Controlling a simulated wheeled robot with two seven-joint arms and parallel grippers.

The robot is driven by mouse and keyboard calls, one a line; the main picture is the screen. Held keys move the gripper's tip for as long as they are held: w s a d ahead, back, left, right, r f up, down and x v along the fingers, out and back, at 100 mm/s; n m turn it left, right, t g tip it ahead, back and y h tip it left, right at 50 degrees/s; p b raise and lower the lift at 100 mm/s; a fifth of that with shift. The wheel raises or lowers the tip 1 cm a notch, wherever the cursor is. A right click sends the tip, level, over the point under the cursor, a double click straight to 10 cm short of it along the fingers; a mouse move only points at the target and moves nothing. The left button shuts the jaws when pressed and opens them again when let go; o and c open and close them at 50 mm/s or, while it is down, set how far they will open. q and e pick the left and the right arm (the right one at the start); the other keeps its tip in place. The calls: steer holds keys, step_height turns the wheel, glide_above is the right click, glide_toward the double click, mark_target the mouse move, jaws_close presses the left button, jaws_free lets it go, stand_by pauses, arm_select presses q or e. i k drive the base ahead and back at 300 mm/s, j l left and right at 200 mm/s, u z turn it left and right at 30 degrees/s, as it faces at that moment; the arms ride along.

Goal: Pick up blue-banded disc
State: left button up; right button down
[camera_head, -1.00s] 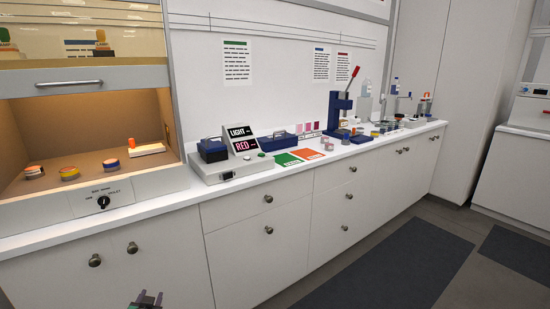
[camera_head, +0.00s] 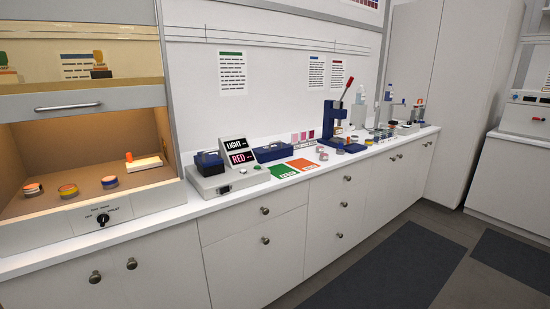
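Three small discs stand in a row in the lit cabinet on the left of the head view. The left disc (camera_head: 32,190) has an orange top and a pale side. The middle disc (camera_head: 68,191) has a yellowish side. The right disc (camera_head: 109,182) has an orange top and a darker, bluish-looking side. More small discs (camera_head: 323,155) stand on the counter before the blue press. They are too small for me to be sure which has a blue band. Neither of my grippers is in view.
The cabinet's glass sash (camera_head: 70,107) is raised above an open front. A white block with an orange knob (camera_head: 143,163) lies inside. A LIGHT/RED display box (camera_head: 237,152), green mat (camera_head: 283,172), orange mat (camera_head: 303,164) and blue press (camera_head: 335,122) occupy the white counter (camera_head: 150,222).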

mark_target(109, 182)
steer(key=u, duration=1.4)
